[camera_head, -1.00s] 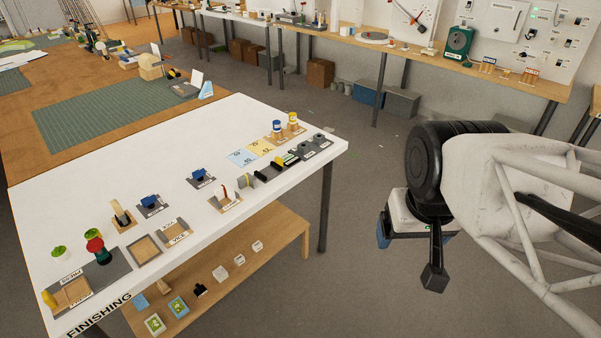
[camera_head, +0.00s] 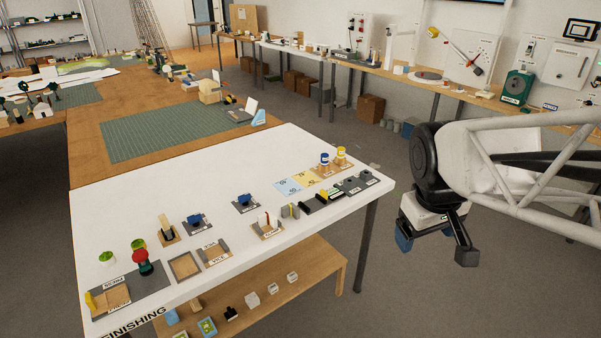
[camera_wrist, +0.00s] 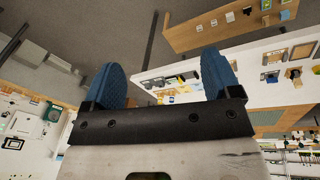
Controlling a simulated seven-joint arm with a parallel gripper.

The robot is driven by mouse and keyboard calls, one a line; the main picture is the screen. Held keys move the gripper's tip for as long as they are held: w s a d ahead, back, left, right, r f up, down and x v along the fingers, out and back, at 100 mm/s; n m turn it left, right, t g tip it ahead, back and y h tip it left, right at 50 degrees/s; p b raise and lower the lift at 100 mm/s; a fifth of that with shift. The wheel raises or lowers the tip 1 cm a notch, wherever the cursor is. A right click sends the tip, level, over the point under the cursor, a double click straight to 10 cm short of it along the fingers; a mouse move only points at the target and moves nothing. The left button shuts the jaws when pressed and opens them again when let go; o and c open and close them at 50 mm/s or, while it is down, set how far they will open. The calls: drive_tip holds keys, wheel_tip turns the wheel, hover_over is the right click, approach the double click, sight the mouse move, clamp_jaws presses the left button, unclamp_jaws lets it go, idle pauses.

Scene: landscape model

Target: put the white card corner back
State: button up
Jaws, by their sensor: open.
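My gripper (camera_head: 435,248) hangs over open floor to the right of the white table, well apart from the card. In the wrist view its two blue fingers (camera_wrist: 162,78) are spread with nothing between them. I cannot make out the card in the wrist view.
The white finishing table (camera_head: 340,215) holds small stations, stamps and jars. A green cutting mat (camera_head: 160,133) lies on the wooden table behind. A wooden shelf (camera_head: 325,265) is below the white table. Floor between table and arm is clear.

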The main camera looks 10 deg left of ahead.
drive_tip(key=w+a+f+n, duration=0.2)
drive_tip(key=w+a+n, duration=0.45)
drive_tip(key=w, duration=0.55)
drive_tip(key=n+t+h, duration=0.1)
drive_tip(key=n+h, duration=0.1)
drive_tip(key=n, duration=1.4)
hover_over(268, 222)
drive_tip(key=s+a, duration=0.2)
drive_tip(key=s, duration=0.1)
wheel_tip(268, 222, down, 23)
drive_tip(key=shift+s+d+f, duration=0.15)
drive_tip(key=shift+d+f, duration=0.05)
drive_tip(key=shift+f, duration=0.1)
drive_tip(key=shift+x, duration=1.2)
drive_tip(key=shift+d+f, duration=0.1)
